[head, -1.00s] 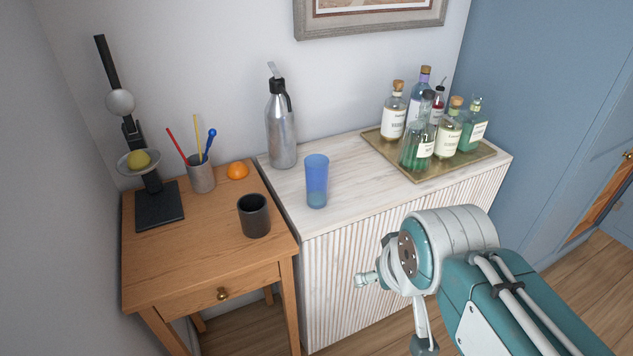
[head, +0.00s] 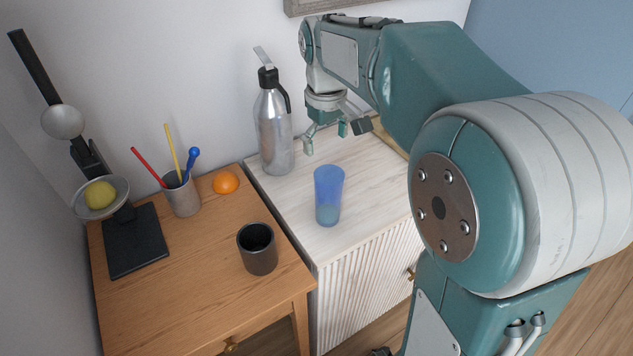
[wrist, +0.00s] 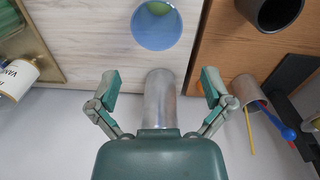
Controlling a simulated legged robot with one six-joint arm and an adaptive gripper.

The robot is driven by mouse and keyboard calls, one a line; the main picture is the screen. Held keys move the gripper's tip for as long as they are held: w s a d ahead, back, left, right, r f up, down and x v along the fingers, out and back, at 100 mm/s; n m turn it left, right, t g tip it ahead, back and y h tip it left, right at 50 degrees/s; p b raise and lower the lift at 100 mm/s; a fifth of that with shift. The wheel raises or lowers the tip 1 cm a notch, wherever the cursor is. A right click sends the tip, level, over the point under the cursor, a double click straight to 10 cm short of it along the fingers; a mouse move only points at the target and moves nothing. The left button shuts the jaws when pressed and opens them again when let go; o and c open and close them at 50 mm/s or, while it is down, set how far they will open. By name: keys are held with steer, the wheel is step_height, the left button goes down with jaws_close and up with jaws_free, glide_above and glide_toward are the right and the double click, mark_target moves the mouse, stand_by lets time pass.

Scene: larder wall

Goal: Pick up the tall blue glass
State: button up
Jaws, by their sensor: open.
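The tall blue glass (head: 328,196) stands upright on the pale wooden cabinet top, near its front left edge. In the wrist view the blue glass (wrist: 157,24) shows from above at the top of the picture, beyond my fingertips. My gripper (head: 325,142) is in the air above the cabinet, behind the glass and apart from it. In the wrist view my gripper (wrist: 160,82) has its two fingers spread wide with nothing held. The silver flask lies in view between the fingers but is not gripped.
The silver flask (head: 274,130) stands at the back left of the cabinet, close to my gripper. A dark cup (head: 257,250), an orange (head: 226,182) and a pen holder (head: 183,196) are on the wooden table. A tray of bottles (wrist: 52,62) is mostly hidden behind my arm.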

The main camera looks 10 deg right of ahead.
glide_toward(329, 182)
steer(key=s+f, duration=0.1)
steer(key=s, duration=0.1)
steer(key=f, duration=0.5)
steer(key=shift+s+a+f, duration=0.25)
steer(key=shift+a, duration=0.15)
steer(key=shift+d+f, duration=0.1)
steer(key=shift+f, duration=0.2)
steer(key=c, duration=1)
